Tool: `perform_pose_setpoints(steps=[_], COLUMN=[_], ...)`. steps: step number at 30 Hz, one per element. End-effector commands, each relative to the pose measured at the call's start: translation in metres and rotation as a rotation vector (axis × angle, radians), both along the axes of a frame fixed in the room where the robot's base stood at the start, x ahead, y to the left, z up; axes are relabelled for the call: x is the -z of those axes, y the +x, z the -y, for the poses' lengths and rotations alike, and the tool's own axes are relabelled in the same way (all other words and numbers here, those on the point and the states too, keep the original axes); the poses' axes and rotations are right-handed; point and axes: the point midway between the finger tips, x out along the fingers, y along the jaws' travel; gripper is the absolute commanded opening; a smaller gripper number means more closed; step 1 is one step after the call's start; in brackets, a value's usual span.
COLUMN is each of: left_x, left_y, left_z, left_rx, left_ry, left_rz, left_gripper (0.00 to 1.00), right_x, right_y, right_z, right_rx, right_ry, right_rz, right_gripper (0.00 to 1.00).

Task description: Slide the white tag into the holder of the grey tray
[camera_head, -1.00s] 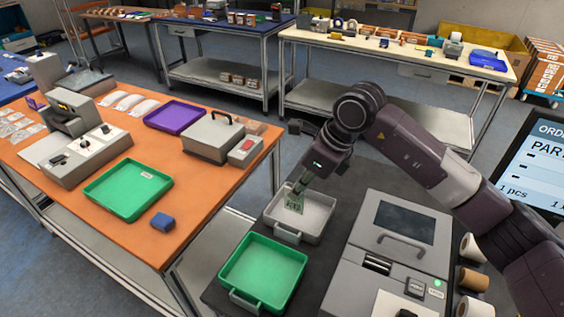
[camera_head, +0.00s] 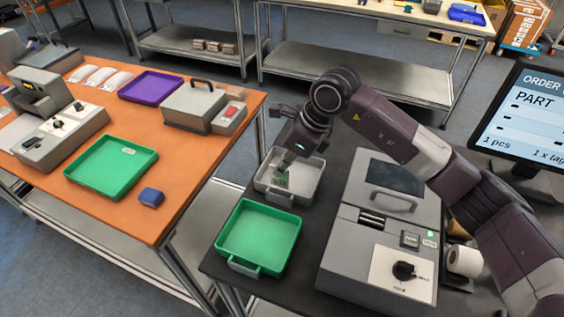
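The grey tray (camera_head: 314,193) stands on the dark worktop, behind a green tray. Its front holder or handle (camera_head: 276,200) faces the near side. My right gripper (camera_head: 287,162) points down over the left part of the grey tray. A small greenish patterned piece (camera_head: 282,179) shows at its fingertips, low inside the tray. I cannot tell whether the fingers grip it. I cannot make out a white tag; it may be hidden or too small. My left gripper is not in view.
The near green tray (camera_head: 258,236) is empty. Paper rolls (camera_head: 464,260) and an order screen (camera_head: 520,120) are further right. An orange table (camera_head: 175,200) at left bears another green tray (camera_head: 112,166).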

Motion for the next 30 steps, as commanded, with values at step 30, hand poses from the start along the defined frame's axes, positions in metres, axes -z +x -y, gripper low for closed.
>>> perform_pose_setpoints(steps=[30], left_x=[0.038], left_y=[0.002], left_z=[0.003], left_rx=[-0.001], left_ry=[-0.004], left_rz=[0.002], left_gripper=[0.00], right_x=[0.040], right_y=[0.000], right_z=[0.000], right_rx=[0.000], right_ry=[0.001], right_rz=[0.000], right_gripper=[0.06])
